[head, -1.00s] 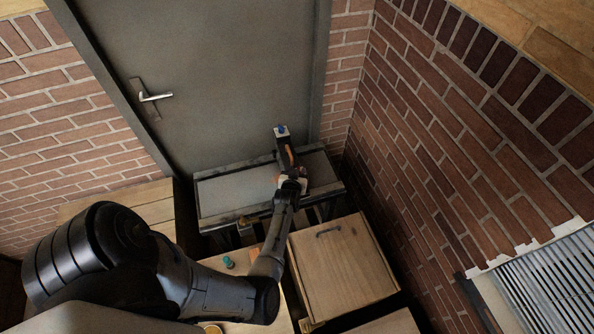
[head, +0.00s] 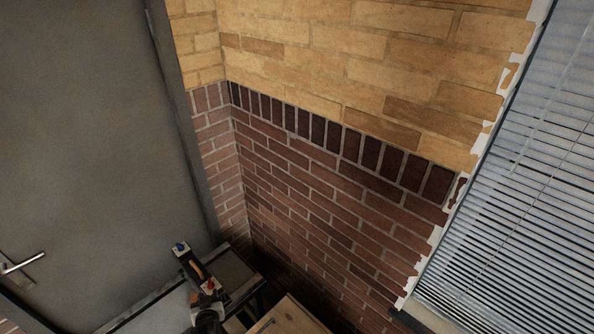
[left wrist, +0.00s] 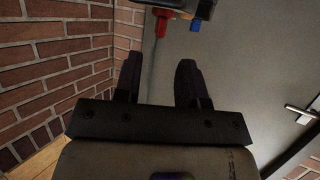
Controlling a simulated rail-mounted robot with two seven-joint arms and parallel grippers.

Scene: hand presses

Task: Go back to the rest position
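The hand press (head: 188,262), dark with a blue knob on top, stands on the bench by the door, at the lower left of the head view. My left gripper (head: 208,299) is close to the press's near side there, small and partly cut off by the bottom edge. In the left wrist view my left gripper (left wrist: 159,70) is open, with two dark fingers apart and nothing held between them. The press's red knob (left wrist: 161,22) and blue knob (left wrist: 196,25) show beyond the fingertips, apart from them in the picture. My right gripper is in neither view.
A wooden cabinet (head: 290,318) is at the bottom edge. A brick wall (head: 320,200) and a window with blinds (head: 520,200) close off the right side.

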